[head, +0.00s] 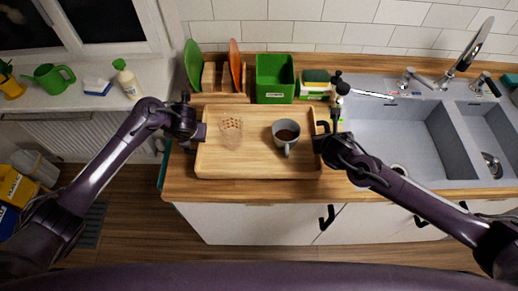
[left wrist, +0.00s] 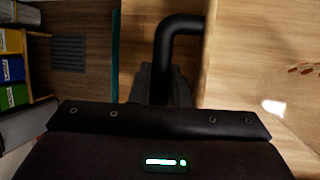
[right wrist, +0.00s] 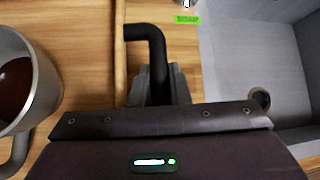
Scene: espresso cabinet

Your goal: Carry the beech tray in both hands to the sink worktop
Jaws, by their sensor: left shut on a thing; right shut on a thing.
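The beech tray (head: 255,166) is a pale wooden rectangle over the worktop left of the sink; it looks level, but I cannot tell if it touches. A grey cup (head: 290,146) of dark drink stands upright on its right half, and a pale patch with brown marks (head: 231,130) shows on its left half. My left gripper (head: 203,132) is shut on the black left handle (left wrist: 165,55). My right gripper (head: 318,143) is shut on the black right handle (right wrist: 156,55). The cup also shows in the right wrist view (right wrist: 42,90).
The sink worktop (head: 180,190) has a grey double sink (head: 395,130) with taps to the right. Behind the tray stand a plate rack (head: 210,78), a green bin (head: 274,80) and sponges (head: 316,78). A windowsill with a green watering can (head: 50,77) is at left.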

